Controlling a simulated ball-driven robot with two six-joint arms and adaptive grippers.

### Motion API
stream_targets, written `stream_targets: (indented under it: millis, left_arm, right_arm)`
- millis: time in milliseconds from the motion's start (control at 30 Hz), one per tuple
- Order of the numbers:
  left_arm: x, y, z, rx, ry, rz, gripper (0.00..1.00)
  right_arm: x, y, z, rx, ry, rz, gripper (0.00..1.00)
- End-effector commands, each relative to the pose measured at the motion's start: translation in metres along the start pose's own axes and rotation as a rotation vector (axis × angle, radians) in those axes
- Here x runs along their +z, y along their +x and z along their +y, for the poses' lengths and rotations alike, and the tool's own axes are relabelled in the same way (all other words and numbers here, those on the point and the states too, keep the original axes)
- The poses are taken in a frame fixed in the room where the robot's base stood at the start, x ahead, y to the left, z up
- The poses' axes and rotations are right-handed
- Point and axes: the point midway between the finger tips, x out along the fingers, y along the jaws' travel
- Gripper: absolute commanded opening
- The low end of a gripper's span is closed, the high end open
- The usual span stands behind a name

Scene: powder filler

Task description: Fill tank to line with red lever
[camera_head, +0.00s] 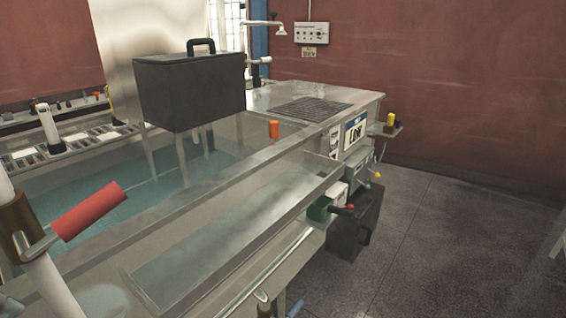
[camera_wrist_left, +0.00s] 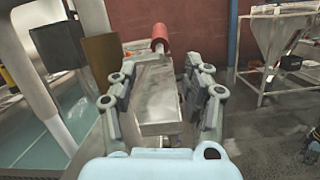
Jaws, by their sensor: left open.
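The red lever (camera_head: 88,211) is at the left of the head view, on a metal arm from a brown valve body (camera_head: 17,225) on a white pipe. It points up and to the right. In the left wrist view the red lever (camera_wrist_left: 160,36) is ahead, between and beyond the fingertips. My left gripper (camera_wrist_left: 158,72) is open and empty, its fingers apart from the lever. The tank (camera_head: 200,208) is a metal-rimmed basin holding blue-green liquid (camera_head: 110,215). I cannot make out a fill line. My left gripper is outside the head view; my right gripper is in neither view.
A black box with a handle (camera_head: 190,92) stands over the tank. An orange cap (camera_head: 274,129) sits near the far rim. A metal rail (camera_head: 265,275) runs along the front. A metal hopper on a stand (camera_wrist_left: 275,40) is at the right. The floor at right (camera_head: 430,240) is clear.

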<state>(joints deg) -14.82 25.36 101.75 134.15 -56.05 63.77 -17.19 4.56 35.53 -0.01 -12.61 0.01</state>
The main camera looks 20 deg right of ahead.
Motion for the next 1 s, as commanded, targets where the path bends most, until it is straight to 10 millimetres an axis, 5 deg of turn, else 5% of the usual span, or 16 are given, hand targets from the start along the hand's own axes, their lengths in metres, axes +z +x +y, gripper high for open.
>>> stream_targets:
  millis: [233, 367, 800, 1000]
  left_arm:
    - [-0.001, 0.0, 0.001, -0.002, 0.033, 0.005, 0.49]
    - [-0.004, -0.003, 0.005, -0.015, 0.273, 0.039, 0.49]
    - [0.005, 0.002, 0.015, -0.234, 2.084, 0.122, 0.49]
    - [0.016, 0.009, 0.007, -0.333, 2.747, 0.058, 0.49]
  right_arm:
    - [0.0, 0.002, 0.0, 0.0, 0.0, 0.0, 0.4]
    - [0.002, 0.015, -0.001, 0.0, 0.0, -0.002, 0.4]
    - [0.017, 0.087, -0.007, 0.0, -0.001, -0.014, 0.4]
    - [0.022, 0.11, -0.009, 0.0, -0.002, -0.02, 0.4]
